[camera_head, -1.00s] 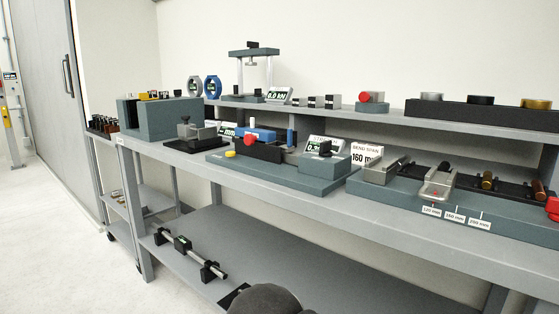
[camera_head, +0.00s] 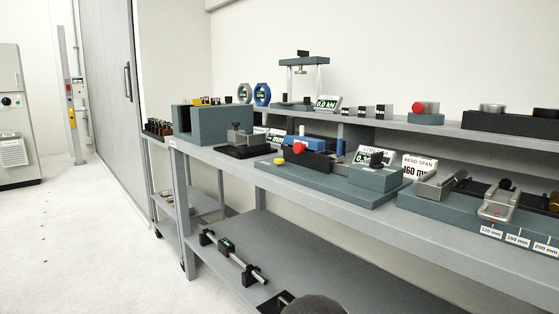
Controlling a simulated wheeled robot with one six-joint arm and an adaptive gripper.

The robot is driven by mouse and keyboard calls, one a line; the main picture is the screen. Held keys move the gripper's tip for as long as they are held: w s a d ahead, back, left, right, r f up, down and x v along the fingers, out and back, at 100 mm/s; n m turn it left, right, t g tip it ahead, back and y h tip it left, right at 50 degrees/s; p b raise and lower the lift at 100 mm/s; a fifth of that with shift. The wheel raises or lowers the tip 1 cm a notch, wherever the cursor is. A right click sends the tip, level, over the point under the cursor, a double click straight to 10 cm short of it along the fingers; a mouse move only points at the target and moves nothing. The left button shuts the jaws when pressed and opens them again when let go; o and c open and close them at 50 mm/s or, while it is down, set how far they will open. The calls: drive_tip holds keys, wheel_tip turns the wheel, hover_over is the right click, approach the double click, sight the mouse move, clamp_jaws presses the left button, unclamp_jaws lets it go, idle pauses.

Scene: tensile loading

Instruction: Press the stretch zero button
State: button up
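A low teal bench device (camera_head: 338,188) stands on the grey worktable, with a small yellow button (camera_head: 279,161) at its left end. A red knob (camera_head: 299,147) and a blue block (camera_head: 301,141) sit on its black middle part. A tilted digital display (camera_head: 372,156) stands at its back right, its label too small to read surely. I cannot tell for sure which part is the stretch zero button. My gripper is not in view; a dark rounded shape at the bottom edge seems part of my arm.
The worktable (camera_head: 345,217) also holds a teal box (camera_head: 208,126) and a bend-span fixture (camera_head: 440,207). A rear shelf carries a small press (camera_head: 304,75) and a red-button box (camera_head: 425,117). A lower shelf (camera_head: 330,265) holds a black-ended rod. Open floor lies at left.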

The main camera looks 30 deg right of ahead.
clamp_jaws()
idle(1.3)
